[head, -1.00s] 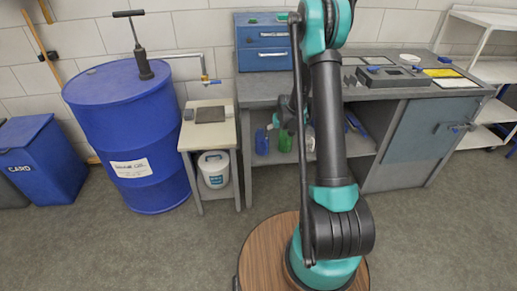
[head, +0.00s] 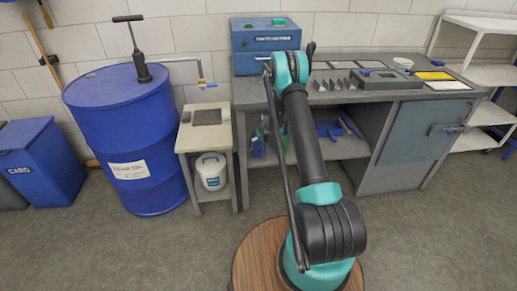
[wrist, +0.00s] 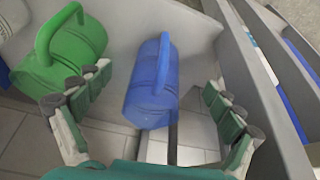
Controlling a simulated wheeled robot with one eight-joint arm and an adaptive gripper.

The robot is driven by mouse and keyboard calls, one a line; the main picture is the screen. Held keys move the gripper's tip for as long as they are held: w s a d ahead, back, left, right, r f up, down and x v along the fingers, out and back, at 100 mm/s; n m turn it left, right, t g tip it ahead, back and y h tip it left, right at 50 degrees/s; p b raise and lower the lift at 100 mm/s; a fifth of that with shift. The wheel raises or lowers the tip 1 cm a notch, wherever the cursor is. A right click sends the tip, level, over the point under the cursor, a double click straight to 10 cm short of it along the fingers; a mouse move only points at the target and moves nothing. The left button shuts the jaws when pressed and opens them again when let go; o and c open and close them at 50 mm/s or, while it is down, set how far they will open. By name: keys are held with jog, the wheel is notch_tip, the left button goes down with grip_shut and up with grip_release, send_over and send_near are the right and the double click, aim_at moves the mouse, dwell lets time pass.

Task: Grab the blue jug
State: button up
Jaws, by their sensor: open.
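The blue jug (wrist: 148,98) lies in the middle of the wrist view, with its handle toward the top of the picture. My gripper (wrist: 156,88) is open, with one finger on the left of the jug and the other on the right. Gaps show between the fingers and the jug. In the head view, the blue jug (head: 258,144) is on the shelf under the workbench, partly covered by my arm. My gripper is mostly hidden there.
A green jug (wrist: 68,55) is close to the left finger. Grey panels and a rail (wrist: 262,75) run along the right of the wrist view. The workbench top (head: 355,95) is above the shelf. A small table (head: 207,140) with a white bucket (head: 211,171) stands left.

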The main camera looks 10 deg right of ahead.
jog(key=w+a+f, duration=0.1)
jog(key=w, duration=0.5)
jog(key=shift+c, duration=0.4)
jog(key=c, duration=1.5)
jog(key=shift+c, duration=0.2)
jog(key=shift+r, duration=0.15)
